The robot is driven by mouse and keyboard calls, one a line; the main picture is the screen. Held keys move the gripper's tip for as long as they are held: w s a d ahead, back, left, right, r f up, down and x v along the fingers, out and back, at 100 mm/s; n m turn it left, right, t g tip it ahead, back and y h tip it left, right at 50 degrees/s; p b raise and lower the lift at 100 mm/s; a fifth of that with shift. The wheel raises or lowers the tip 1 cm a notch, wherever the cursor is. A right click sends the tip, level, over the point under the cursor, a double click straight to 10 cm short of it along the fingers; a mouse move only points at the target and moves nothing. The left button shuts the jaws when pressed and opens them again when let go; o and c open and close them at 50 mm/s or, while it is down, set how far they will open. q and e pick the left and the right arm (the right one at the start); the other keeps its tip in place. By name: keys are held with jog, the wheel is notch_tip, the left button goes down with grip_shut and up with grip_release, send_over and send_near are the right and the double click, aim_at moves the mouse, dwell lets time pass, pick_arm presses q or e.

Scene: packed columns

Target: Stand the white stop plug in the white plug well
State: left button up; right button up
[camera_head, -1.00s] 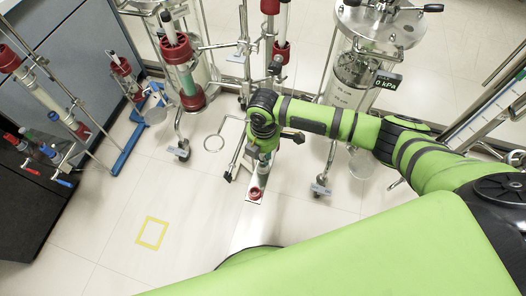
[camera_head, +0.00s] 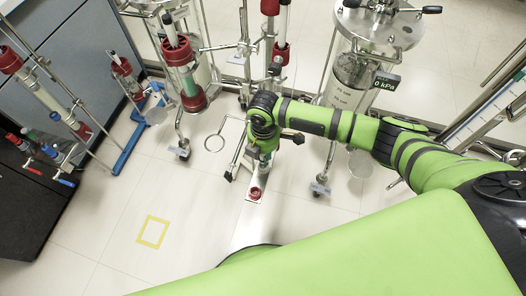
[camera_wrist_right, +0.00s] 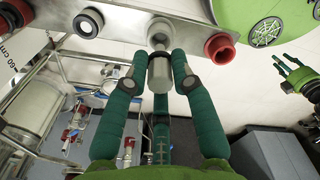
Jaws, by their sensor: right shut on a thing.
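My right gripper (camera_wrist_right: 160,72) is shut on the white stop plug (camera_wrist_right: 159,78), a pale grey-white cylinder between its teal fingertips. The white plug well (camera_wrist_right: 161,27) is a pale ring on a metal plate (camera_wrist_right: 122,14). In the right wrist view the plug's far end points at the well's mouth; I cannot tell whether it touches or enters it. In the head view my right gripper (camera_head: 265,158) points down at the plate (camera_head: 249,216), and the arm hides the white well. My left gripper (camera_wrist_right: 291,70) shows at the right of the wrist view, fingers apart and empty.
A red well (camera_wrist_right: 220,47) and a black-ringed well (camera_wrist_right: 88,22) flank the white one. Floor around a yellow square (camera_head: 152,232) is clear.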

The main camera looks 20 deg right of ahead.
aim_at(263, 159)
jog(key=shift+f+b, duration=0.85)
jog(key=shift+f, duration=0.8)
jog(key=o, duration=1)
jog(key=shift+r, duration=0.1)
notch_tip(263, 159, up, 12)
jog(key=shift+f, duration=0.1)
